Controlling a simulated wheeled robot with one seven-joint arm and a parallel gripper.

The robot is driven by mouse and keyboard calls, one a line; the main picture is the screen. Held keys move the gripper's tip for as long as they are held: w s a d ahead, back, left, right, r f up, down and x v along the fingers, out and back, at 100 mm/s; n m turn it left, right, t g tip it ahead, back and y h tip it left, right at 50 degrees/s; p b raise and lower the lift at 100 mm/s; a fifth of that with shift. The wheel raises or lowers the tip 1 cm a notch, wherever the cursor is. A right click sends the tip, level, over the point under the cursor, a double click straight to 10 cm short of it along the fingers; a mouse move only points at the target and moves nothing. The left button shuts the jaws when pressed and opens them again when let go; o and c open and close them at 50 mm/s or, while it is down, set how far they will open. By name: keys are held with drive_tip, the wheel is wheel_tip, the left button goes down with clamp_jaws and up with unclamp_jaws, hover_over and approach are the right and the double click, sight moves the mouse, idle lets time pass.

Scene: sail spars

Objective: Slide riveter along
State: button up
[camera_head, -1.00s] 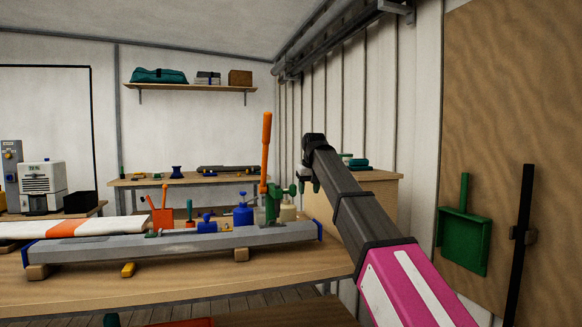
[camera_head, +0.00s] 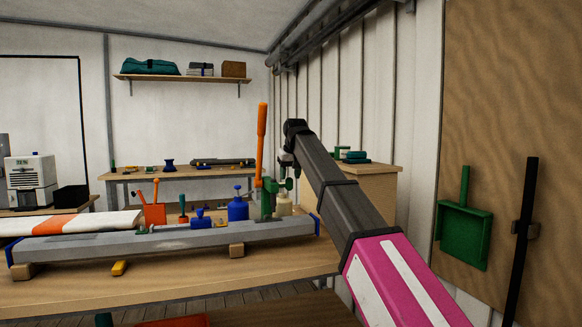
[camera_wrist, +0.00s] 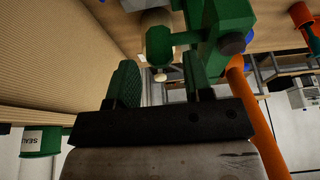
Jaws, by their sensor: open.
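The riveter (camera_head: 267,196) is green with a tall upright orange handle (camera_head: 262,140). It stands at the right end of the long grey spar (camera_head: 160,239), which lies on blocks on the bench. My gripper (camera_head: 284,164) is just right of the riveter, close to its upper green part, and partly hidden by my arm. In the wrist view my gripper (camera_wrist: 160,78) is open, its two fingers apart. There the riveter's green body (camera_wrist: 228,35) and orange handle (camera_wrist: 248,110) are beyond and beside the right finger. I cannot tell whether they touch.
A white and orange roll (camera_head: 100,222) lies at the left. A cabinet (camera_head: 365,185) and the ribbed wall are to the right.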

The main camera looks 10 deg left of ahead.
drive_tip(key=shift+x, duration=1.15)
drive_tip(key=c, duration=0.7)
drive_tip(key=shift+w+d, duration=0.25)
drive_tip(key=shift+d, duration=0.4)
drive_tip(key=o, duration=0.9)
drive_tip(key=shift+o, duration=0.2)
